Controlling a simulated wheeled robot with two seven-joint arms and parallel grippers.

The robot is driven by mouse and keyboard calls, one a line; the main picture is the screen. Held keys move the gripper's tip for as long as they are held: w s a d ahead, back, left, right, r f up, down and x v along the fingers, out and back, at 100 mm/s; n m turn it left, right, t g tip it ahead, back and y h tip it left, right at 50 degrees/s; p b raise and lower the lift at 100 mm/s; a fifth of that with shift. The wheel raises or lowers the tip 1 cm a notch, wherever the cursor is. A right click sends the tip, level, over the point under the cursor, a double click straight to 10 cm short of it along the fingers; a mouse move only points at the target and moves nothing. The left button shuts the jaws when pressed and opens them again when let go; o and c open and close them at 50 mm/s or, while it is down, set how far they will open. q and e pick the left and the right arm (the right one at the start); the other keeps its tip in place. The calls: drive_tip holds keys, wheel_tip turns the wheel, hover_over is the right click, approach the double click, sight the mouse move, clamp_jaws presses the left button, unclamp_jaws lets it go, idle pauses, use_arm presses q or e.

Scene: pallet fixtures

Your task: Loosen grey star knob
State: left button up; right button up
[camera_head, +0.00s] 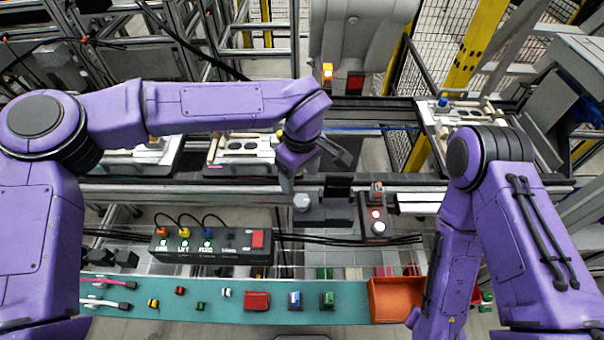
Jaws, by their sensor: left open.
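A small light grey, many-sided piece (301,202), which looks like the grey star knob, sits at the left end of a dark block below the conveyor rail. It is too small to make out its lobes. My left gripper (316,174) is open just above it, its dark fingers spread apart and pointing down. No object shows between the fingers. My right arm bends down at the right, and its gripper is out of view.
Pallet fixtures (213,160) stand behind the left arm, and another (430,125) is at the right. A black cable box (212,258) and a button box (377,229) stand in front of the rail. A teal shelf (130,312) holds small parts beside an orange bin (397,318).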

use_arm(q)
drive_tip(key=w+r, duration=0.1)
drive_tip(key=p, duration=0.2)
hover_over(302, 200)
drive_tip(key=f, duration=0.5)
drive_tip(key=shift+s, duration=0.4)
drive_tip(key=f, duration=0.2)
drive_tip(key=w+f+p, duration=0.1)
drive_tip(key=f, duration=0.2)
drive_tip(key=shift+w, duration=0.15)
drive_tip(key=shift+s+r, duration=0.1)
drive_tip(key=shift+s, duration=0.25)
drive_tip(key=shift+c, duration=1.2)
drive_tip(key=c, duration=0.8)
use_arm(e)
wheel_tip(302, 200, up, 4)
drive_tip(key=shift+f, duration=0.25)
